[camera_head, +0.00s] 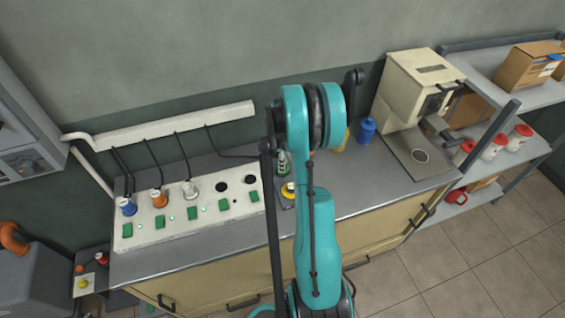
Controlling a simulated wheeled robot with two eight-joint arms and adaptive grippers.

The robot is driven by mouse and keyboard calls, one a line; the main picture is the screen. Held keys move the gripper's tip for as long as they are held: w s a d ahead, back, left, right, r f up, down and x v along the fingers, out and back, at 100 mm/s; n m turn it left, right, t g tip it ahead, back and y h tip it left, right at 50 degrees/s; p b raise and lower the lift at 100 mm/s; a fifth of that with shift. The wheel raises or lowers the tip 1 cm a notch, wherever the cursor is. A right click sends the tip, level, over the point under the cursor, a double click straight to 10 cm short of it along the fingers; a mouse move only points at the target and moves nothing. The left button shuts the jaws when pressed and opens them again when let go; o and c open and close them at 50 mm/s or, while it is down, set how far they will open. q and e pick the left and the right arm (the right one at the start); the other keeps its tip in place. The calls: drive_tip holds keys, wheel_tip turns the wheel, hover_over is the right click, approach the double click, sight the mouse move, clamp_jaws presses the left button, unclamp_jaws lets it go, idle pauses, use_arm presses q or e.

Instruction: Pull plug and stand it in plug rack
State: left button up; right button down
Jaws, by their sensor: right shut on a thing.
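A green-and-white plug (282,160) shows in part beside my teal arm, near a dark block with a yellow part (287,191) on the counter. A black cable runs towards it from the wall duct. My right gripper (281,150) is mostly hidden by my arm and appears shut on this plug. The white socket strip (150,233) holds a blue plug (127,206), an orange plug (158,198) and a white plug (190,189). Its two right sockets (222,186) are empty. I cannot clearly make out the plug rack. My left gripper is out of view.
A blue bottle (366,131) and a cream machine (418,92) stand to the right on the grey counter (355,190). A metal shelf (500,95) with boxes and red-and-white containers is at far right. A white cable duct (175,127) runs along the wall.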

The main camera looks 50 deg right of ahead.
drive_tip(key=shift+f+b, duration=0.55)
drive_tip(key=shift+f, duration=0.05)
drive_tip(key=c, duration=1.4)
unclamp_jaws()
drive_tip(key=shift+r, duration=0.1)
drive_tip(key=shift+r+p, duration=3.55)
drive_tip(key=shift+r, duration=1.9)
